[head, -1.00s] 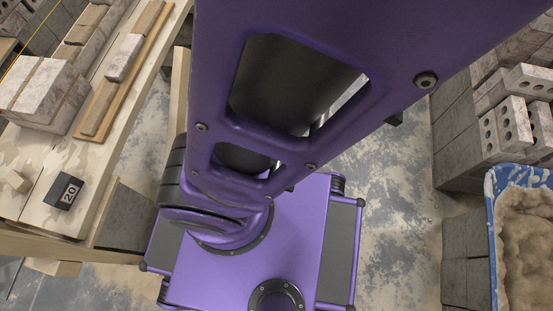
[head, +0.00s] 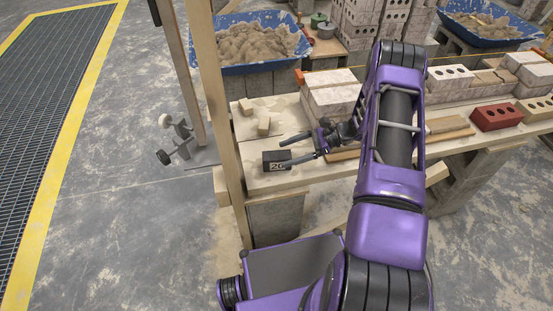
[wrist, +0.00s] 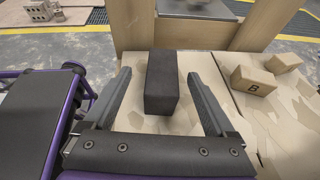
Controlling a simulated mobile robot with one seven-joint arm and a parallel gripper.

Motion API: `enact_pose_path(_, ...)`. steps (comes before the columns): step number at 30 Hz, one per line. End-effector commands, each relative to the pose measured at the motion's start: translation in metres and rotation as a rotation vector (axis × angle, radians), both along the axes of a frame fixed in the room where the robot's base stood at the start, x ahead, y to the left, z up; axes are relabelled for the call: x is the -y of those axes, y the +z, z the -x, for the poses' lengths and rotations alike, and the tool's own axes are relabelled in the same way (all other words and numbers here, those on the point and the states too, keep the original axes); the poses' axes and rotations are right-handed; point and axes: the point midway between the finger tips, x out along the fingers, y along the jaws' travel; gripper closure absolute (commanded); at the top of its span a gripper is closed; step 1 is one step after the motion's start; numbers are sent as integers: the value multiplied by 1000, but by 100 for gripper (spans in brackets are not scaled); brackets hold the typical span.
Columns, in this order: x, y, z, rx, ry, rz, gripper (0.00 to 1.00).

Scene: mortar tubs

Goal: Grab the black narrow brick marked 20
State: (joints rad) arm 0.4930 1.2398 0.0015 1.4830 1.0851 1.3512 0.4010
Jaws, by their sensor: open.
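The black narrow brick (head: 276,160) marked 20 lies on the left end of the plank bench (head: 262,181) in the head view. In the wrist view the brick (wrist: 161,82) stands out between and ahead of my two fingers, nearer the left one. My gripper (head: 281,154) is open, with its fingers pointing left at the brick. In the wrist view my gripper (wrist: 157,88) has its fingers on either side of the brick's near part, with gaps at both sides. The mark does not show in the wrist view.
A wooden post (head: 221,110) rises at the bench's left end. Pale bricks (head: 334,101) and a red brick (head: 497,117) stand to the right.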

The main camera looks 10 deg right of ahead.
Motion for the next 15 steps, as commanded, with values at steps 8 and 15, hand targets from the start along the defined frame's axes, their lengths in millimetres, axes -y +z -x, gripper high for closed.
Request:
enact_pose_path(8, -23, -10, -3, -1, 0, 0, 10)
enact_pose_path(15, -44, -23, -8, -1, 3, -1, 10)
